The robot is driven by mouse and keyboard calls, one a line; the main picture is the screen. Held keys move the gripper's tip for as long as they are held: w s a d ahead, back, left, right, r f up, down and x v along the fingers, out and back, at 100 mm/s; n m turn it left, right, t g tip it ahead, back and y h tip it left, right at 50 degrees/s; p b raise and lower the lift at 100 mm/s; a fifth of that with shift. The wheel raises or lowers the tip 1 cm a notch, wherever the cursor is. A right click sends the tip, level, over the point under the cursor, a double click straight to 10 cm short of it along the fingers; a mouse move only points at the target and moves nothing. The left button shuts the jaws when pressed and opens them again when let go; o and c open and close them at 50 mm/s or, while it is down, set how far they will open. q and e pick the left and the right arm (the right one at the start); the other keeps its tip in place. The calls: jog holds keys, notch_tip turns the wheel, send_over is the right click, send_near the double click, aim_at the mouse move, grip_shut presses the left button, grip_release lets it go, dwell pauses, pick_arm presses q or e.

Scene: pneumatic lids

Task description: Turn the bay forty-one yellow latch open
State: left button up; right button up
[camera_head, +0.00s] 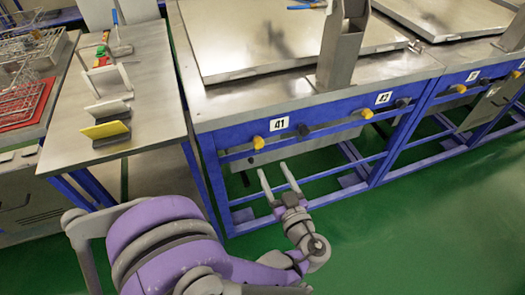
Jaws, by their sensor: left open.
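The bay forty-one yellow latch (258,143) is a small yellow knob on the blue front rail, just left of and below the white "41" label (279,124). My left gripper (275,172) is open and empty, with its two fingers pointing up toward the rail. It appears a little below and to the right of the latch in the picture, apart from it. How far in front of the rail it is I cannot tell exactly. My right gripper is not in view.
A blue-framed bench (225,115) carries a large metal lid (270,40). Another yellow knob (367,113) sits by the "42" label, with a dark knob (303,130) between. A metal side table (150,75) stands at left. Green floor (430,220) is clear at right.

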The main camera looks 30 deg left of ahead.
aim_at(260, 145)
pick_arm(q)
jog(key=x, duration=1)
jog(key=shift+w+a+r, duration=0.1)
jog(key=shift+w+a, duration=0.05)
jog(key=shift+a, duration=0.15)
grip_shut()
